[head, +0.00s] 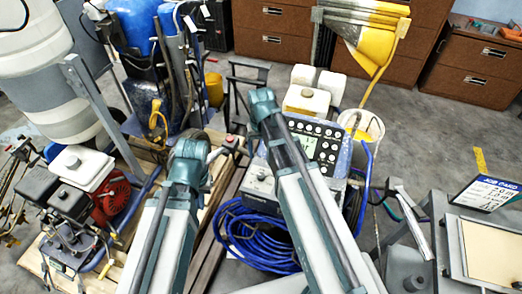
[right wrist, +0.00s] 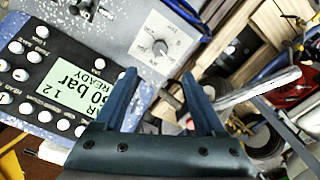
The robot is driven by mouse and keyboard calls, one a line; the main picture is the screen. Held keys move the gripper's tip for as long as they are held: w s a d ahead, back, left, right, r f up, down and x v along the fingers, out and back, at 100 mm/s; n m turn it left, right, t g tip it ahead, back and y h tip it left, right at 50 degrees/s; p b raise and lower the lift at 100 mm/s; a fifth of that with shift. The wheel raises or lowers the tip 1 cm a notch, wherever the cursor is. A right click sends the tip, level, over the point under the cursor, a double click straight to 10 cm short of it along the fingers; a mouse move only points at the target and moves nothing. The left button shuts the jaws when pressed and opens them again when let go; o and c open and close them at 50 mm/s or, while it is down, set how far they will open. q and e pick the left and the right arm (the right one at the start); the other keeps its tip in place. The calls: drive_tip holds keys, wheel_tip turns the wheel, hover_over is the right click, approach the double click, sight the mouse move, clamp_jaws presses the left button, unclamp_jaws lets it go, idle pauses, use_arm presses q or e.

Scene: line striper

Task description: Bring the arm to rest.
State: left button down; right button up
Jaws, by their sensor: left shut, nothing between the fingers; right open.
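My right gripper (right wrist: 160,77) is open and empty in the right wrist view.
A blue hose coil (head: 250,240) lies between my arms. A red and black engine machine (head: 105,195) stands on a wooden pallet at left. A white bucket (head: 362,128) stands behind the panel. A job card (head: 485,192) and grey stand are at right. Open floor (head: 420,125) lies beyond.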

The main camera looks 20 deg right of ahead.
drive_tip(key=shift+r, duration=0.15)
drive_tip(key=s+a+n+h, duration=0.1)
drive_tip(key=s+a+n, duration=0.3)
drive_tip(key=s+a, duration=0.6)
drive_tip(key=s, duration=0.4)
drive_tip(key=shift+s+a+n, duration=0.3)
drive_tip(key=shift+n, duration=0.1)
